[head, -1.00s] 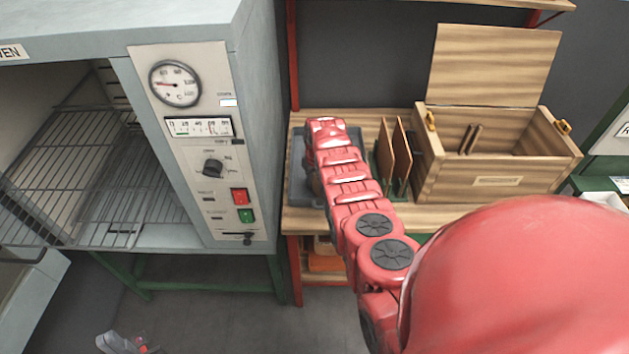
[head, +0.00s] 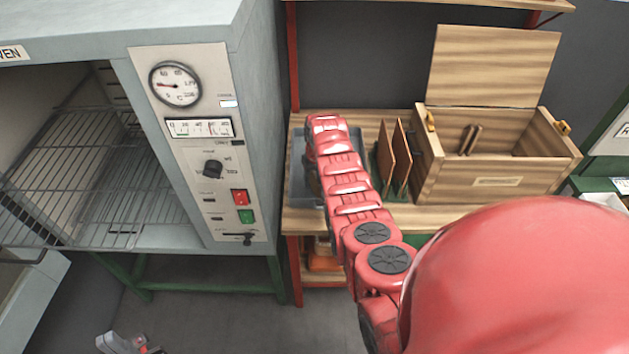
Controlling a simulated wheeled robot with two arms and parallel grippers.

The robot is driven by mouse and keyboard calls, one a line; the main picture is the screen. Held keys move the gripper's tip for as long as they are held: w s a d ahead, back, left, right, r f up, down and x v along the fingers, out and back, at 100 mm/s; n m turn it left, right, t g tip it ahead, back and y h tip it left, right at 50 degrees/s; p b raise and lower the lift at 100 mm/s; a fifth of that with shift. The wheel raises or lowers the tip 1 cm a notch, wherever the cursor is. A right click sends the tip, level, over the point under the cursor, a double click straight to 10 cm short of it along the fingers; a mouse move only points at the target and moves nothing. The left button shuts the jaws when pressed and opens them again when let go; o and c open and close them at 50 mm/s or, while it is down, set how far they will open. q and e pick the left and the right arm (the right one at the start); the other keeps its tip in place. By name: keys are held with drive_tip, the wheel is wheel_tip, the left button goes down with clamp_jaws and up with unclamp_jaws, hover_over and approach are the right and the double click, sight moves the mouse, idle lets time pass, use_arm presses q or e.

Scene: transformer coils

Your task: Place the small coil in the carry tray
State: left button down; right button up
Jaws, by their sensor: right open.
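The grey-blue carry tray (head: 299,172) lies on the wooden bench, left of the wooden box. My red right arm reaches over it from the lower right and covers much of it. A small brownish shape (head: 313,181) shows in the tray at the arm's left edge; it may be the small coil, but most of it is hidden. My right gripper (head: 325,132) is at the far end of this arm over the tray; its open fingers are mostly hidden by the arm. My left gripper (head: 122,343) is low at the bottom left edge, far from the tray, its jaws unclear.
The oven (head: 215,150) with an empty wire rack (head: 90,190) stands on the left. Right of the tray are upright brown boards (head: 395,155) in a green rack. An open wooden box (head: 500,182) stands beside them. A shelf (head: 400,3) runs above the bench.

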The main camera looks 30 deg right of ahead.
drive_tip(key=r, duration=0.3)
drive_tip(key=s+r+b, duration=0.1)
drive_tip(key=r, duration=0.2)
drive_tip(key=r+b, duration=0.1)
drive_tip(key=r, duration=0.3)
drive_tip(key=shift+s+a+r, duration=0.1)
drive_tip(key=shift+s+a, duration=0.05)
drive_tip(key=shift+s, duration=0.1)
